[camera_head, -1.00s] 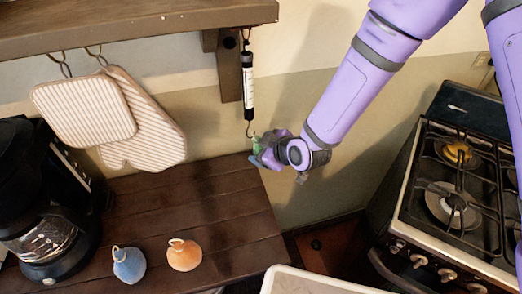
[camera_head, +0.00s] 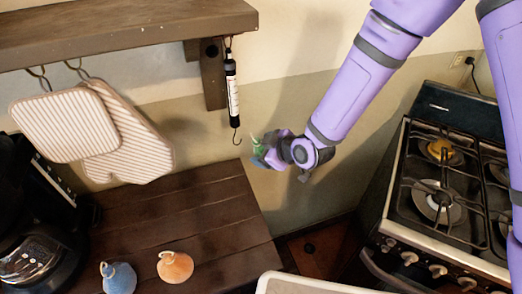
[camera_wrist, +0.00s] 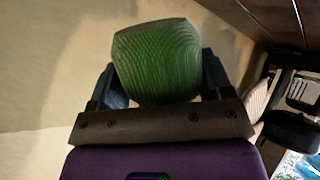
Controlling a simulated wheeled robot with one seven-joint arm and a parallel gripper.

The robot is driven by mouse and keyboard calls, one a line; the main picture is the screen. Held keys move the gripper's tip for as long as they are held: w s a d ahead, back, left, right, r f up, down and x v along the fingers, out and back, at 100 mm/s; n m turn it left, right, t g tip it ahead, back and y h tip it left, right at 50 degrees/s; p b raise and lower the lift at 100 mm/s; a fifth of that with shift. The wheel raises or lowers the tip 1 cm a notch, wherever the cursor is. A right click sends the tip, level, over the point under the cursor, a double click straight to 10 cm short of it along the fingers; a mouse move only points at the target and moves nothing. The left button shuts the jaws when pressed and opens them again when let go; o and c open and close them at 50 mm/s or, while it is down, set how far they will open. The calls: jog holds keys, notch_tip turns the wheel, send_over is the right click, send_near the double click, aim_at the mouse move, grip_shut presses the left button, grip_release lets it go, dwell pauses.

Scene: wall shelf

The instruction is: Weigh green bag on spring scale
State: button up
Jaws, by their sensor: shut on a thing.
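The green bag (camera_wrist: 160,62) is between the two fingers of my gripper (camera_wrist: 162,85) in the wrist view. In the head view the green bag (camera_head: 257,145) is small and partly hidden by my gripper (camera_head: 264,155). My gripper is shut on it and holds it in the air just right of the wooden counter. The spring scale (camera_head: 232,90) hangs upright under the shelf, with its hook (camera_head: 236,139) at the lower end. The hook is left of the bag and slightly higher, and a small gap shows between them. The bag's loop cannot be made out clearly.
A blue bag (camera_head: 119,278) and an orange bag (camera_head: 175,267) sit on the counter (camera_head: 200,215). A coffee maker (camera_head: 35,230) stands at left, a stove (camera_head: 440,190) at right.

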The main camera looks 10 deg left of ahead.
jog(key=shift+w+d, duration=0.7)
jog(key=shift+d, duration=0.35)
jog(key=shift+d, duration=0.1)
jog(key=shift+c, duration=0.5)
